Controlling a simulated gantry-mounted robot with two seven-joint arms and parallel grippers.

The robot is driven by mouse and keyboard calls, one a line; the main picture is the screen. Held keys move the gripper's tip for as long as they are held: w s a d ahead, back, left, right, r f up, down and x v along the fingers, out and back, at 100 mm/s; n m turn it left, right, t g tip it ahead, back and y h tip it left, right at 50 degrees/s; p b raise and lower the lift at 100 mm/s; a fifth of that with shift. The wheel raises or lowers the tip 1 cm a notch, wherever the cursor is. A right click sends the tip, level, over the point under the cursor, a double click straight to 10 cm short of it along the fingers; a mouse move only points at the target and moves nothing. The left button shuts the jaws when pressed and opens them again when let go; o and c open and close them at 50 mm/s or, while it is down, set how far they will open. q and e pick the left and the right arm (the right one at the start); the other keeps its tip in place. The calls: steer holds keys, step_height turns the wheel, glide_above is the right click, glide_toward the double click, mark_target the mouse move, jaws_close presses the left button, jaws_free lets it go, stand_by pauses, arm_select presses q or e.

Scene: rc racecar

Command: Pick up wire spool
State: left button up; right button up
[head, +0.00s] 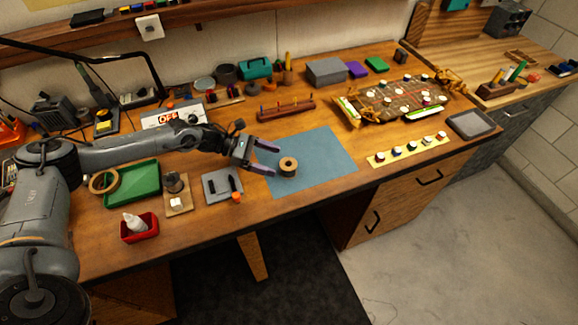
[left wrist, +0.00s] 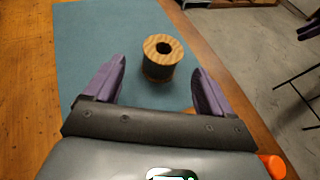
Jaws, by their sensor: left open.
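The wire spool (head: 288,166) stands upright on the blue mat (head: 325,160). It has a wooden top with a dark centre hole. My left gripper (head: 268,159) is open, its purple-tipped fingers pointing at the spool from the left. In the left wrist view the spool (left wrist: 160,56) sits ahead of the two spread fingertips (left wrist: 160,76), roughly midway between them, and nothing is held.
A grey square tray (head: 222,185) and an orange cap (head: 236,197) lie left of the mat. A green tray (head: 132,184) and red bin (head: 139,228) are further left. A wooden rack (head: 287,110) stands behind the mat. The table's front edge is close to the mat.

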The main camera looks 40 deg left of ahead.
mark_target(283, 163)
arm_select(q)
steer(key=p+x, duration=0.2)
steer(key=x, duration=0.2)
steer(key=shift+w+d, duration=0.1)
steer(key=shift+d, duration=0.35)
steer(key=shift+w+d+f, duration=0.2)
steer(key=shift+d+f, duration=0.05)
steer(key=shift+d, duration=0.1)
steer(key=shift+c, duration=0.5)
steer(key=c, duration=1)
steer(key=shift+r, duration=0.1)
